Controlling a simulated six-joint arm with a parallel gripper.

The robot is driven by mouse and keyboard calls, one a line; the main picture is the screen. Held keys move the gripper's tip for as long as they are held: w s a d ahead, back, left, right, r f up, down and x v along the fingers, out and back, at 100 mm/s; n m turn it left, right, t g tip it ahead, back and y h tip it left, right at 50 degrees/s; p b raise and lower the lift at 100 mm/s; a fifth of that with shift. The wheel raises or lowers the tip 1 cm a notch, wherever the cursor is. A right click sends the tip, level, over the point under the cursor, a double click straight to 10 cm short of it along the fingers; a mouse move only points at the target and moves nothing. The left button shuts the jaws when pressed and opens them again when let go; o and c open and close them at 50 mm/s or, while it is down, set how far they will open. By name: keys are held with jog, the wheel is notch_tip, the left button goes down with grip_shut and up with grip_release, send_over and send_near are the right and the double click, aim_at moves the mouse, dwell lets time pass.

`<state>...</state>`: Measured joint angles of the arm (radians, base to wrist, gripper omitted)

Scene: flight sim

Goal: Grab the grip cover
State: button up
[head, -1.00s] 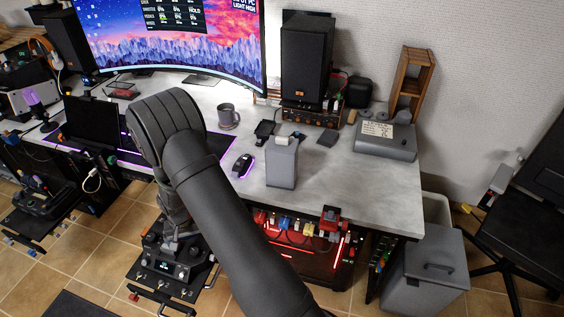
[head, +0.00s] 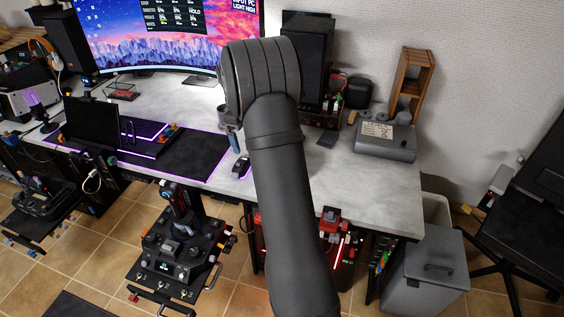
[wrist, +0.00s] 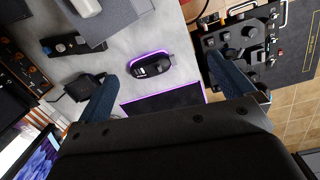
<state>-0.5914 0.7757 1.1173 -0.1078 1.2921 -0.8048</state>
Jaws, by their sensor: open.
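In the head view only one fingertip (head: 234,142) shows beside my wrist.
A black mouse (wrist: 150,66) with a purple glow lies below and between the fingers, near the desk's front edge. The flight stick (head: 180,205) stands in front of the desk. A grey device (head: 386,140) and wooden rack (head: 411,80) are at the right.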

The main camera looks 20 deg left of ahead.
jog(key=w+d+r+n, duration=0.2)
jog(key=w+d+r, duration=0.2)
jog(key=d+r, duration=0.45)
jog(key=shift+h, duration=0.3)
jog(key=f, duration=0.7)
jog(key=d+f, duration=0.1)
jog(key=f, duration=0.3)
jog(key=shift+f, duration=0.15)
jog(key=shift+w+d+f, duration=0.1)
jog(key=shift+d+f, duration=0.1)
jog(key=shift+f, duration=0.65)
jog(key=shift+w+d+f, duration=0.15)
jog(key=shift+f, duration=0.7)
jog(key=shift+w+d+f, duration=0.1)
jog(key=shift+d+f, duration=0.1)
jog(key=shift+f, duration=0.65)
jog(key=c, duration=1.1)
jog(key=shift+r, duration=0.1)
